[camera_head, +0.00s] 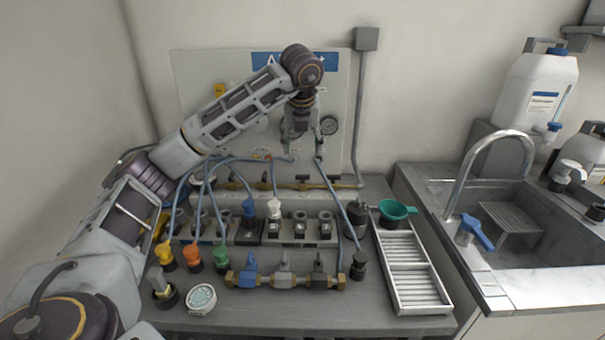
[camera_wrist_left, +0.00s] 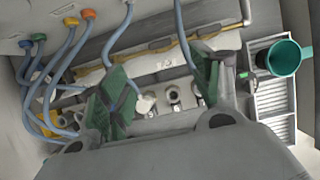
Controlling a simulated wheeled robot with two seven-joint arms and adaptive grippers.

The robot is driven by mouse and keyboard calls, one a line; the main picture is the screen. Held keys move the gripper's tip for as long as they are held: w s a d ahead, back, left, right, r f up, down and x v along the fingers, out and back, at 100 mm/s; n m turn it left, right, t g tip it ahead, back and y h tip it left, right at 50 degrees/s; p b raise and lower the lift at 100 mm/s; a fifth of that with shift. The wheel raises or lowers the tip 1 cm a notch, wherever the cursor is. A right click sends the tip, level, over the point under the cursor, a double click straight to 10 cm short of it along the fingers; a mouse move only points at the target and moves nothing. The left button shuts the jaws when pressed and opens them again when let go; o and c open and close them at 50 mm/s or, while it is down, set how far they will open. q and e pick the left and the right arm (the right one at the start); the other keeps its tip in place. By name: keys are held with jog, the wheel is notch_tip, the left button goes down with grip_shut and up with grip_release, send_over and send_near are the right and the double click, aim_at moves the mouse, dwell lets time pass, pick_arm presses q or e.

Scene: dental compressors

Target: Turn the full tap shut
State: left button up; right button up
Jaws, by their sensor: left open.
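My left gripper (camera_head: 304,134) is open and empty in front of the wall panel, in the upper middle of the head view. Its green-padded fingers (camera_wrist_left: 160,90) stand apart in the left wrist view. Several taps show; no label I can read marks one as full. A brass pipe (camera_head: 352,185) with dark tap handles (camera_head: 302,180) runs below the panel and also shows in the left wrist view (camera_wrist_left: 185,40). A brass manifold (camera_head: 300,281) on the bench has a blue, a grey and a black handle. A white jug (camera_head: 540,88) at right has a blue-white tap (camera_head: 551,130).
Blue hoses (camera_head: 237,176) loop from the panel to the bench. A slotted tray (camera_head: 437,306) and green funnel (camera_head: 395,211) stand right of the fittings. A sink (camera_head: 560,250) with a curved spout (camera_head: 490,150) is further right. The bench's front strip is mostly clear.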

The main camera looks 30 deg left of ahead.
aim_at(302, 176)
pick_arm(q)
jog(key=b+x, duration=0.1)
jog(key=x, duration=1)
jog(key=shift+w+a+f+b, duration=0.1)
jog(key=shift+f+b, duration=0.25)
jog(key=shift+b, duration=0.05)
jog(key=shift+w+a+f, duration=0.1)
jog(key=shift+w+f, duration=0.05)
jog(key=shift+f, duration=0.45)
jog(key=shift+w+a+f, duration=0.1)
jog(key=shift+w+f, duration=0.1)
jog(key=shift+f, duration=0.05)
pick_arm(e)
jog(key=r, duration=0.2)
jog(key=a+r, duration=0.1)
jog(key=r, duration=0.2)
jog(key=shift+w+r, duration=0.15)
pick_arm(q)
jog(key=c, duration=1)
